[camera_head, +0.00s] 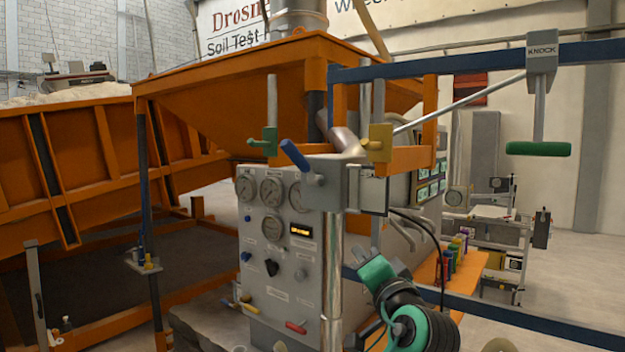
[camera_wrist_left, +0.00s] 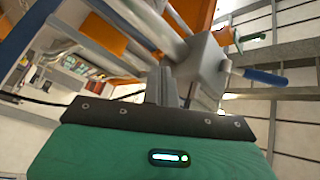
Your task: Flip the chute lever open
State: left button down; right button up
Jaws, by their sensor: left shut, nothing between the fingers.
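A lever with a blue handle (camera_head: 294,155) is mounted on a grey valve box (camera_head: 325,180) under the orange hopper, its handle slanting up to the left. I take it to be the chute lever. In the left wrist view the blue handle (camera_wrist_left: 265,77) is at the right, beside the grey box (camera_wrist_left: 205,68). My left gripper (camera_head: 361,253) is below and right of the box, apart from the lever. Its fingers (camera_wrist_left: 164,75) are shut and empty, pointing toward the box. My right gripper is not in view.
A green lever (camera_head: 268,142) and a yellow lever (camera_head: 378,142) sit by the hopper (camera_head: 235,85). A green T-handle (camera_head: 538,149) labelled KNOCK hangs at the right. A bright vertical pipe (camera_head: 331,270) stands near my left gripper.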

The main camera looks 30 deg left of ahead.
aim_at(301, 162)
pick_arm(q)
jog(key=s+r+n+g+y, duration=0.1)
jog(key=s+r+n+y, duration=0.1)
jog(key=s+r, duration=0.2)
jog(key=s+r+n+g+y, duration=0.2)
jog(key=s+r+n+y, duration=0.1)
jog(key=r, duration=0.8)
jog(key=shift+s+d+r+g+p, duration=0.15)
jog(key=shift+s+g+p, duration=0.15)
jog(key=shift+s, duration=0.5)
jog(key=p+x, duration=0.6)
jog(key=x, duration=0.4)
